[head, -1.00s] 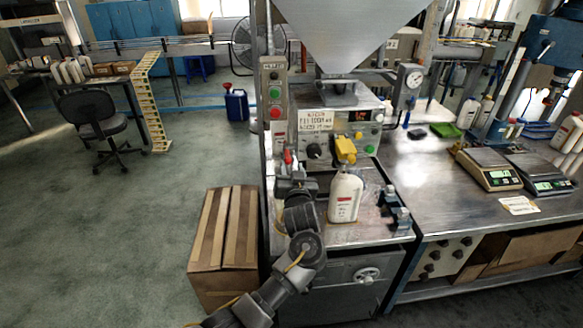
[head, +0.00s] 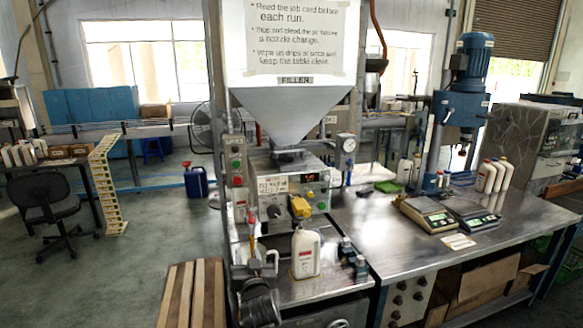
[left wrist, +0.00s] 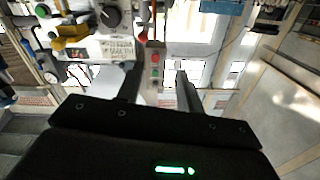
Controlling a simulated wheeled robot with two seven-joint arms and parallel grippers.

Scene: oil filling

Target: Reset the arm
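My left gripper (head: 263,258) is in front of the filling machine, left of the white bottle (head: 306,253) and apart from it. In the left wrist view its two fingers (left wrist: 158,88) stand apart with nothing between them, and the red and green button box shows behind the gap. The bottle stands upright on the machine's metal table (head: 287,295), below the yellow nozzle part (head: 300,207). My right gripper is in neither view.
The button box (head: 236,165) and its post stand close behind my left gripper. Two scales (head: 428,214) (head: 472,213) sit on the bench at right.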

